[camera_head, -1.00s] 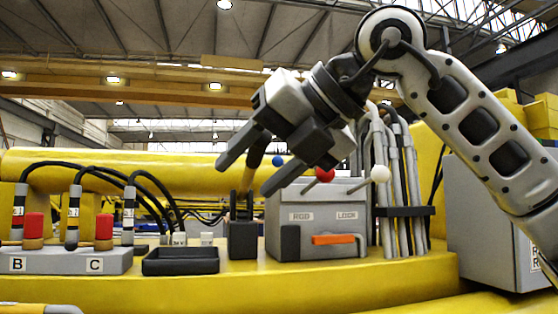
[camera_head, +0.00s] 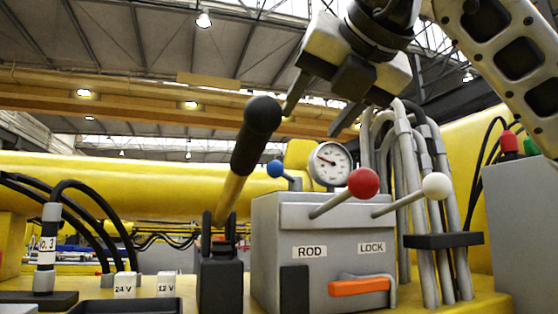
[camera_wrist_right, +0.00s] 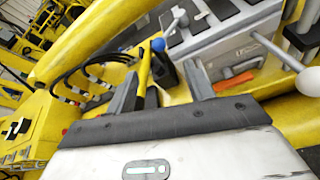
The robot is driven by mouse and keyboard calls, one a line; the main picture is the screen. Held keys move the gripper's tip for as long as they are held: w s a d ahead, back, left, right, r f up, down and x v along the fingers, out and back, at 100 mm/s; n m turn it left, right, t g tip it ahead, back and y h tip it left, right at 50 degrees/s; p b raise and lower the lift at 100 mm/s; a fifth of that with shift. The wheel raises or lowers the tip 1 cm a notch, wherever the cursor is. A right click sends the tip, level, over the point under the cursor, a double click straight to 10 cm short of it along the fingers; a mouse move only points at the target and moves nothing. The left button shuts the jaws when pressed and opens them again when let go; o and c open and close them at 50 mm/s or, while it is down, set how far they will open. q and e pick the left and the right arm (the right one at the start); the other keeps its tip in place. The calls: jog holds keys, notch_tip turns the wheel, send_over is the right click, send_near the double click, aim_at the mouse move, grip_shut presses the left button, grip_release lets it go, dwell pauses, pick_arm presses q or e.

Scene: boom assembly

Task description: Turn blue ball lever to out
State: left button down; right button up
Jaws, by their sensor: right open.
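The blue ball lever (camera_head: 275,169) stands at the back left corner of the grey control box (camera_head: 290,283), its ball on a short grey stem. Its blue ball also shows in the right wrist view (camera_wrist_right: 158,45). My right gripper (camera_head: 310,122) is open and empty, in the picture above the box and the blue ball, apart from both. In the right wrist view my two fingers (camera_wrist_right: 163,82) stand apart with a yellow handle in the background between them. My left gripper is not in view.
A red ball lever (camera_head: 363,182) and a white ball lever (camera_head: 435,186) reach out from the box. A tall yellow handle with a black grip (camera_head: 256,130) rises left of it. A gauge (camera_head: 330,163) stands behind; grey pipes (camera_head: 405,220) stand at right.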

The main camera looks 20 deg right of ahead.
aim_at(280, 164)
jog(key=p+x, duration=0.3)
jog(key=x, duration=0.8)
jog(key=shift+w+a+f, duration=0.1)
jog(key=shift+w+f, duration=0.05)
jog(key=shift+w, duration=0.25)
jog(key=shift+w+f, duration=0.25)
jog(key=shift+w, duration=0.15)
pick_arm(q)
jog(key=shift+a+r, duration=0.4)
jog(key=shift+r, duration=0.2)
pick_arm(e)
jog(key=c, duration=0.9)
jog(key=shift+s, duration=0.1)
grip_shut()
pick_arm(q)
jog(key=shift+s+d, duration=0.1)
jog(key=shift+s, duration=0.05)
pick_arm(e)
jog(key=shift+r, duration=0.1)
